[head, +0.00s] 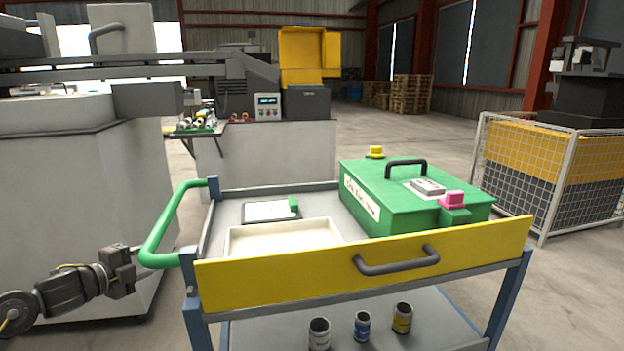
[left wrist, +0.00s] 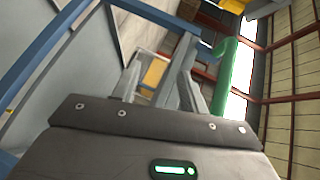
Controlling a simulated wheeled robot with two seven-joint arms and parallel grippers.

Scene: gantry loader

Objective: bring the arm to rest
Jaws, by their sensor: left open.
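My left arm reaches in low at the left of the head view. Its gripper (head: 131,266) is beside the cart's left end, below and left of the green push handle (head: 160,228). In the left wrist view the two grey fingers (left wrist: 160,85) stand apart with nothing held between them. The green handle (left wrist: 226,75) and blue cart frame (left wrist: 150,14) show beyond the fingers. I cannot tell from these views how close the gripper is to the cart. My right gripper is not in view.
The cart's yellow front (head: 300,280) faces me. On its top are a green box (head: 375,205), a cream tray (head: 232,240) and a clipboard (head: 265,211). Three small cans, one blue (head: 362,326), stand below. A grey machine (head: 75,200) is at left, a mesh cage (head: 545,185) at right.

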